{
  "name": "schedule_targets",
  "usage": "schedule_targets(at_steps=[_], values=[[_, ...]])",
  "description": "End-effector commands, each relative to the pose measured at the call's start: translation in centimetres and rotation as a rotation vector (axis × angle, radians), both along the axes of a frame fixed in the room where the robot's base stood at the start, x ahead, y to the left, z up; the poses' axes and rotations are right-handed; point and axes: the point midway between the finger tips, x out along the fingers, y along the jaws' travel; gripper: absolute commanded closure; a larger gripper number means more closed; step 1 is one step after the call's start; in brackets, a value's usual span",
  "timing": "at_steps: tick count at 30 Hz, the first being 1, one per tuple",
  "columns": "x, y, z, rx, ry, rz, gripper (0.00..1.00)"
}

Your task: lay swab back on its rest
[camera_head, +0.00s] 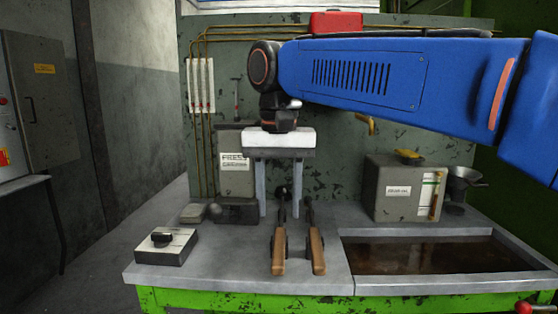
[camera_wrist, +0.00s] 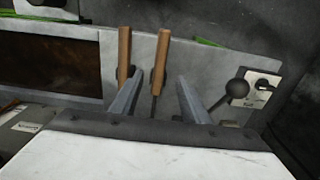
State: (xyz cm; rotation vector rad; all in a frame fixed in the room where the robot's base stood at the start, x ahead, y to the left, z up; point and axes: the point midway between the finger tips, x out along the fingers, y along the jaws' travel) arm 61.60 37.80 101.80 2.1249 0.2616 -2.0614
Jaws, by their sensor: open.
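Two long wooden-handled tools lie side by side on the grey bench top (camera_head: 225,268), the left one (camera_head: 278,252) and the right one (camera_head: 317,252). Their dark far ends reach back toward the press. I cannot tell whether either is the swab, and I cannot make out its rest for certain. My gripper (camera_head: 280,212) points down over the left tool, its two grey fingers wide apart and empty. In the wrist view my gripper (camera_wrist: 160,77) has that tool's handle (camera_wrist: 161,62) between its fingers in the picture; the other handle (camera_wrist: 124,55) lies beside the left finger.
A sunken trough (camera_head: 430,256) with dark brown contents fills the bench's right side. A grey box (camera_head: 392,203) and a dark funnel-like cup (camera_head: 459,184) stand behind it. A black-knobbed control box (camera_head: 165,247) sits at front left.

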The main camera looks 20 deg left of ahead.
Motion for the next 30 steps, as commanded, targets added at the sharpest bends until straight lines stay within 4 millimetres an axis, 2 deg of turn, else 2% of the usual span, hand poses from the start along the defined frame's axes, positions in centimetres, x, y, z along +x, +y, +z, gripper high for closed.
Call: schedule_targets(at_steps=[3, 10, 15, 20, 23, 26, 30], values=[[0.0, 0.0, 2.5, 0.001, -0.002, 0.0, 0.58], [-0.2, 0.0, 6.6, 0.001, -0.002, 0.0, 0.58], [-0.2, 0.0, 8.5, 0.001, -0.002, 0.0, 0.58], [-0.1, -0.6, 9.1, 0.003, -0.001, -0.003, 0.58], [0.5, -2.4, 8.8, 0.011, -0.009, -0.012, 0.58], [1.4, -5.7, 7.9, 0.025, -0.023, -0.027, 0.58], [2.4, -11.3, 6.0, 0.05, -0.052, -0.051, 0.58]])
